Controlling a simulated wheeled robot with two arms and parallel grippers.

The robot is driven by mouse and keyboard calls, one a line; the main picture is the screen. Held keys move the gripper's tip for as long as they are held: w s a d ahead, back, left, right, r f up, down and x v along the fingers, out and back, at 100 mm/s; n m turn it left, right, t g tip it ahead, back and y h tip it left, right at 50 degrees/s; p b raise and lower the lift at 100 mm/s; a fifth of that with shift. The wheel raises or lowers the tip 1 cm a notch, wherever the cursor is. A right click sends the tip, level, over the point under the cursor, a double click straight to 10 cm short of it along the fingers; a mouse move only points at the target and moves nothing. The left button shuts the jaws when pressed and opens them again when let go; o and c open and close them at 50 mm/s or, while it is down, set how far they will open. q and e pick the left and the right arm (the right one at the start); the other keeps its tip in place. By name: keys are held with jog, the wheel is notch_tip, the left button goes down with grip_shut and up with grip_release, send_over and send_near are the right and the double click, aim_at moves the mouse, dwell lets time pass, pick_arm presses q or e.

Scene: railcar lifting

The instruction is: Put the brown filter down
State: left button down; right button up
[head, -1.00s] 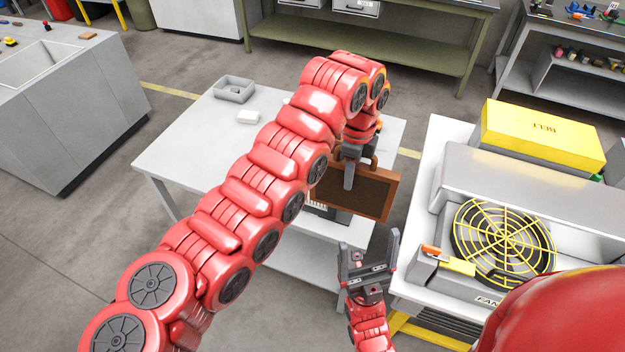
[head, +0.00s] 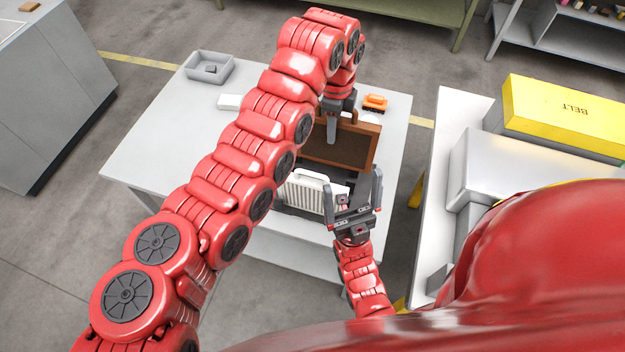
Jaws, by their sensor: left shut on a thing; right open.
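The brown filter (head: 350,150) is an upright framed panel with a dark mesh face and a handle on top. My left gripper (head: 334,122) is shut on its handle and partly covers it. The filter is over the white table (head: 160,135), just behind a white pleated filter (head: 306,194). I cannot tell whether its lower edge touches anything, as the white filter hides part of it. My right gripper (head: 353,188) is open and empty, in front of the brown filter and at the right side of the white one.
A grey tray (head: 209,70), a white block (head: 229,102) and an orange item (head: 375,102) are on the table. The table's left part is clear. A bench with a yellow BELT box (head: 565,115) stands at the right.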

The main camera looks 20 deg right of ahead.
aim_at(329, 158)
pick_arm(q)
notch_tip(329, 158, down, 11)
jog(key=b, duration=0.3)
jog(key=shift+a+b, duration=0.15)
jog(key=shift+b, duration=0.25)
jog(key=shift+w+a+f+p, duration=0.1)
jog(key=shift+f+p, duration=0.25)
jog(key=shift+p, duration=0.05)
notch_tip(329, 158, down, 7)
jog(key=p, duration=0.2)
jog(key=shift+p, duration=0.3)
jog(key=c, duration=1.1)
grip_release()
jog(key=shift+f, duration=0.1)
jog(key=o, duration=0.5)
jog(key=shift+c, duration=0.2)
